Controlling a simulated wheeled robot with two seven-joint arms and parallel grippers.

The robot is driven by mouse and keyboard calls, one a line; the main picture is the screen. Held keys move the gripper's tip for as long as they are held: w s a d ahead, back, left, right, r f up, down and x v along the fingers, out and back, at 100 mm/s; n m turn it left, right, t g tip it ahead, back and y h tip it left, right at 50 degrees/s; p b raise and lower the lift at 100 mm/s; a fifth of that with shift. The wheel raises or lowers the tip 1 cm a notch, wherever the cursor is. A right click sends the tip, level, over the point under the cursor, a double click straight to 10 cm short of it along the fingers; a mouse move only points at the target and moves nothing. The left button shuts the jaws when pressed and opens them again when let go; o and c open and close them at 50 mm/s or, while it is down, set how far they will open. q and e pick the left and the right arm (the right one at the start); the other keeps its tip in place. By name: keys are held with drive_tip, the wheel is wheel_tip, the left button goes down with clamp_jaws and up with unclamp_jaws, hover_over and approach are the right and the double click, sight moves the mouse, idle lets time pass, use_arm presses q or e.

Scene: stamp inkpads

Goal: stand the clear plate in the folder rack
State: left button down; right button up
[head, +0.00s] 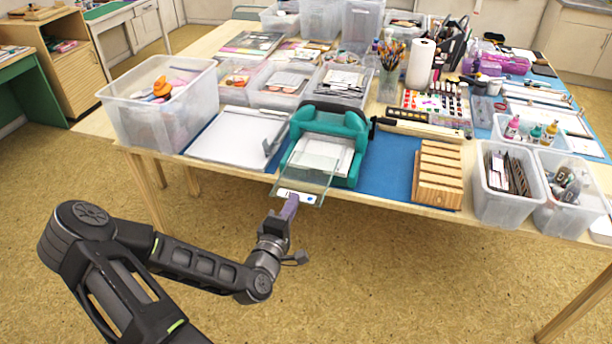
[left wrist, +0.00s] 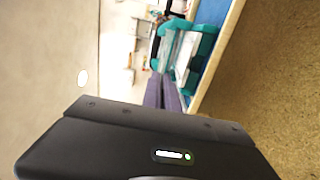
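The clear plate (head: 305,186) is a see-through sheet with a white label strip at its front edge. It lies flat at the teal press (head: 342,126) and juts past the table's front edge. My left gripper (head: 292,199) reaches it from the front; its purple fingers overlap the label edge. In the left wrist view the fingers (left wrist: 162,78) are nearly together and appear shut on the plate's edge. The wooden slotted folder rack (head: 438,172) stands right of the press, near the front edge; its slots look empty. My right gripper is not in view.
A blue mat (head: 387,168) lies bare between press and rack. A white paper trimmer (head: 230,137) and a clear bin (head: 165,128) stand to the left. Bins (head: 503,212) stand right of the rack. Floor in front of the table is clear.

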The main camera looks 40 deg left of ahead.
use_arm(q)
drive_tip(key=w+d+r+m+h, duration=0.1)
drive_tip(key=w+d+r+h, duration=0.1)
drive_tip(key=w+d, duration=0.4)
drive_tip(key=w+d+r+m+h, duration=0.2)
drive_tip(key=w+d, duration=0.4)
drive_tip(key=d, duration=1)
drive_tip(key=shift+d+r+m+t+h, duration=0.2)
drive_tip(key=shift+r+m+t+h, duration=0.15)
drive_tip(key=shift+r+h, duration=0.5)
